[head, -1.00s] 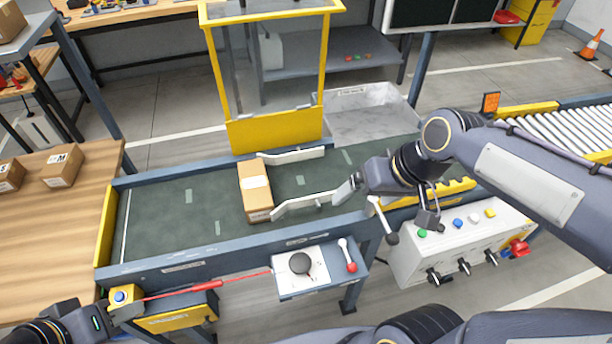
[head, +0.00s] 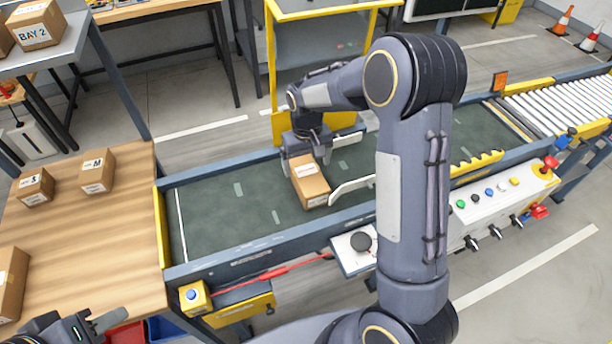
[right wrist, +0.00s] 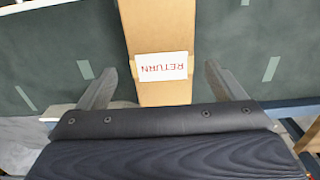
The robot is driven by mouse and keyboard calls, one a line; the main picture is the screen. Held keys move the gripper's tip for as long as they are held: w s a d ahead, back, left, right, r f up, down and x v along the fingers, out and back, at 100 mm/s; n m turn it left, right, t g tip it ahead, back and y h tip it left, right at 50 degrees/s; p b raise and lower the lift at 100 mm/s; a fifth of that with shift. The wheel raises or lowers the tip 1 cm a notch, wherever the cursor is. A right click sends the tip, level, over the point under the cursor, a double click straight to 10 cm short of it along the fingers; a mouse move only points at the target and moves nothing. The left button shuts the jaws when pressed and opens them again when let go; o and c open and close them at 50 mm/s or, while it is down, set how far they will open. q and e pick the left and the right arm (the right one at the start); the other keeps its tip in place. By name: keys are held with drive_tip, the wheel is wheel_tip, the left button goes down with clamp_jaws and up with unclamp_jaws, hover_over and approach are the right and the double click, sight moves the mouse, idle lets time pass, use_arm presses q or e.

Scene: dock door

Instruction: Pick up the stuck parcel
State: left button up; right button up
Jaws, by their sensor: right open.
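The brown cardboard parcel (head: 312,190) lies on the dark green conveyor belt (head: 215,205), against the end of a white guide rail (head: 352,188). In the right wrist view the parcel (right wrist: 155,30) shows a white label with red "RETURN" lettering. My right gripper (head: 306,168) is at the parcel's far end in the head view. It is open, with one finger on each side of the parcel and gaps visible on both sides; it also shows in the right wrist view (right wrist: 158,85). My left gripper (head: 95,325) is at the lower left, away from the parcel; its jaws are unclear.
A yellow-framed gate (head: 270,60) stands behind the belt. A wooden table (head: 110,220) with several boxes is at the left. A control box (head: 505,205) with coloured buttons and a red knob is at the right. Bare belt lies left of the parcel.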

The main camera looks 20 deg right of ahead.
sight(306, 170)
drive_tip(key=shift+s+a+f, duration=0.1)
drive_tip(key=shift+f, duration=1.8)
drive_tip(key=shift+r, duration=0.1)
drive_tip(key=c, duration=1.3)
